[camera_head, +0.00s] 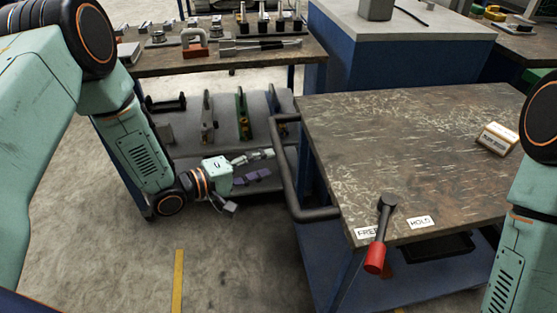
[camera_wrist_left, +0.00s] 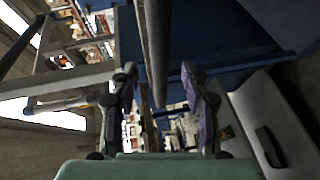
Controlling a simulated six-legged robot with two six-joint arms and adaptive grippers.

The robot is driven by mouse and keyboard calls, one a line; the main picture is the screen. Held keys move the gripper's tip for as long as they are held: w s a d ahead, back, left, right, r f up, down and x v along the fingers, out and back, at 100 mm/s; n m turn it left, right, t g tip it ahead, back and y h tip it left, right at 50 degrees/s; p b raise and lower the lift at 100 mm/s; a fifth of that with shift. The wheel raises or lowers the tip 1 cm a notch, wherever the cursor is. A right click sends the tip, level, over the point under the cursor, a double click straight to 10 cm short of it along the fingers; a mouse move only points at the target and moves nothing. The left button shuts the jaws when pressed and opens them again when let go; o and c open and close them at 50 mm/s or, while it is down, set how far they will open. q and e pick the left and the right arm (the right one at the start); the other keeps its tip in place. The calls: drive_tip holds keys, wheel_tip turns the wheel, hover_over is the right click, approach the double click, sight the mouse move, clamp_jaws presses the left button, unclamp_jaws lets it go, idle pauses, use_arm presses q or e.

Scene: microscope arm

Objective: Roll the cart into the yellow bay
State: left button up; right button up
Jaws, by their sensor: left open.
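The cart (camera_head: 420,130) has a worn brown top and a blue frame, with a dark tubular push handle (camera_head: 290,180) on its left side. A lever with a red grip (camera_head: 375,258) hangs at the front edge, its grip nearer the FREE label than the HOLD label (camera_head: 421,222). My left gripper (camera_head: 262,170) is open just left of the handle. In the left wrist view, a bar (camera_wrist_left: 155,50) shows between its open fingers (camera_wrist_left: 160,85); contact cannot be told. A yellow floor stripe (camera_head: 178,280) is at the lower left; no full bay shows. My right gripper is out of view.
A workbench (camera_head: 190,62) with tools stands behind, with a grey shelf of parts (camera_head: 225,115) below. A blue cabinet (camera_head: 400,50) stands behind the cart. A small labelled block (camera_head: 497,138) lies on the cart top. The floor at lower left is clear.

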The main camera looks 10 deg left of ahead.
sight(281, 160)
use_arm(q)
drive_tip(key=x, duration=0.4)
drive_tip(key=shift+d+b, duration=0.3)
drive_tip(key=shift+b, duration=0.1)
drive_tip(key=shift+x, duration=0.75)
drive_tip(key=shift+a, duration=0.1)
drive_tip(key=shift+a, duration=0.1)
drive_tip(key=c, duration=0.3)
clamp_jaws()
